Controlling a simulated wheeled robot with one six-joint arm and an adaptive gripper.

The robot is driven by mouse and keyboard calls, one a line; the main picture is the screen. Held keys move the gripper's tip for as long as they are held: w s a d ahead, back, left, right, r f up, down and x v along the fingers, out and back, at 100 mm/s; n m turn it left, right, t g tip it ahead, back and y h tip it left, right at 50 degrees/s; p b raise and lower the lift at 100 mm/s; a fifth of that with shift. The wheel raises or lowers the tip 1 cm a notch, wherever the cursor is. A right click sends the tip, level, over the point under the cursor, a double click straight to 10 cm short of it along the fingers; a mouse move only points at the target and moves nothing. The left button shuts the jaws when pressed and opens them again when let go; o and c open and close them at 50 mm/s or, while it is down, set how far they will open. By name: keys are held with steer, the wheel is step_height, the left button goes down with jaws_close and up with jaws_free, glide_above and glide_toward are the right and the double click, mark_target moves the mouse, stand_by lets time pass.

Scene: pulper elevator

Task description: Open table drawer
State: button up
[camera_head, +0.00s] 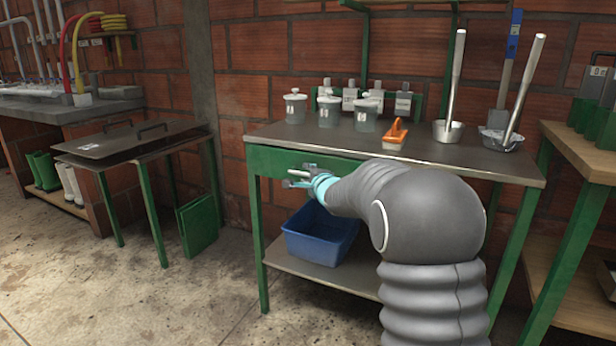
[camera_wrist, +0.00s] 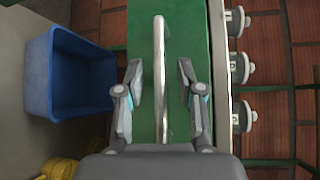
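The table (camera_head: 460,158) has a grey metal top and green legs. Its green drawer front (camera_head: 268,162) sits under the tabletop edge and looks closed. The drawer's silver bar handle (camera_wrist: 159,50) stands out from the green front in the wrist view. My gripper (camera_head: 294,178) is at the drawer front, level with the handle. In the wrist view my gripper (camera_wrist: 160,78) is open, with one finger on each side of the handle and a gap to the bar on both sides. My arm hides the right part of the drawer front in the head view.
A blue bin (camera_head: 306,247) stands on the table's lower shelf, below my gripper. White-lidded containers (camera_head: 328,110), an orange-handled tool (camera_head: 394,136) and metal ladles (camera_head: 448,130) are on the tabletop. A wooden-topped table (camera_head: 590,150) is close on the right. The floor at left front is clear.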

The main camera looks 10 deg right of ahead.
steer(key=shift+w, duration=0.2)
jaws_close()
steer(key=shift+a, duration=0.1)
